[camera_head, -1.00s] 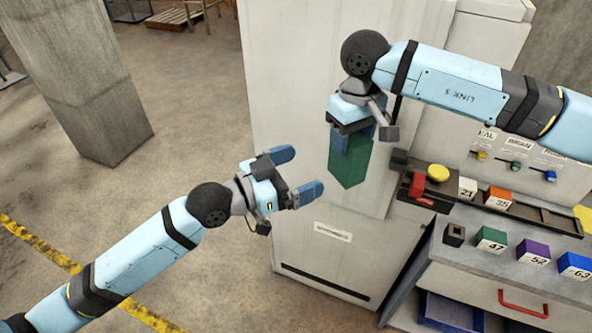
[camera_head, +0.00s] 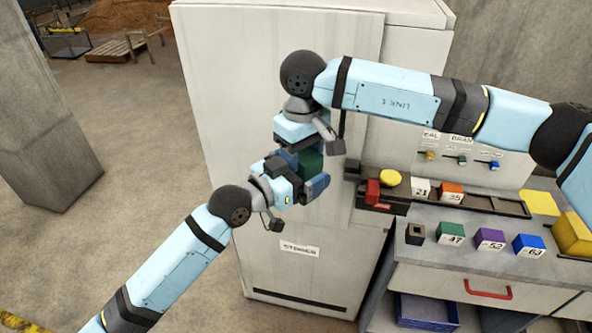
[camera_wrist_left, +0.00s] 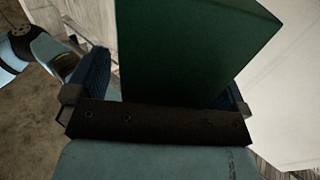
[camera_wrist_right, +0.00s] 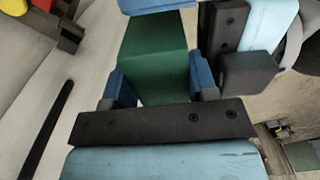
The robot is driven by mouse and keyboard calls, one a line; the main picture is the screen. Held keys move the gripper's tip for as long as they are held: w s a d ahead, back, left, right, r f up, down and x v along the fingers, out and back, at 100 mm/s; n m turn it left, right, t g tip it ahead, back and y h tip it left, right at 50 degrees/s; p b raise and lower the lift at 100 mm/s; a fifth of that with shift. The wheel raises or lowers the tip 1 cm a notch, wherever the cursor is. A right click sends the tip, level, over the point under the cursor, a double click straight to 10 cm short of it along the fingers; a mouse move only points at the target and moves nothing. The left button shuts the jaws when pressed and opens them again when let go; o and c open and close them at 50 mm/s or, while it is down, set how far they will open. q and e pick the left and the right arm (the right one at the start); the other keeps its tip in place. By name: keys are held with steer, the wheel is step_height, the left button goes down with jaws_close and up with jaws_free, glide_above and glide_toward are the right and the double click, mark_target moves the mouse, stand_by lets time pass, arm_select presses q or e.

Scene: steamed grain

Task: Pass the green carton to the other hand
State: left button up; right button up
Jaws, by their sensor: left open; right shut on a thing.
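The green carton (camera_head: 311,161) hangs below my right gripper (camera_head: 300,152), which is shut on its upper end. In the right wrist view the carton (camera_wrist_right: 158,58) sits between the right gripper's blue fingers. My left gripper (camera_head: 305,178) is open, with its fingers on either side of the carton's lower part. In the left wrist view the carton (camera_wrist_left: 185,45) fills the space between the left fingers. Whether the left fingers touch it I cannot tell. Much of the carton is hidden by the left gripper in the head view.
A tall pale cabinet (camera_head: 215,100) stands right behind the grippers. Open floor (camera_head: 120,240) lies to the left.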

arm_select(q)
steer(key=shift+c, duration=0.5)
steer(key=c, duration=1)
steer(key=shift+o, duration=0.2)
arm_select(e)
steer(key=o, duration=1.1)
steer(key=shift+o, duration=0.2)
steer(key=shift+s+a, duration=0.1)
steer(key=shift+s, duration=0.05)
arm_select(q)
steer(key=shift+w, duration=0.1)
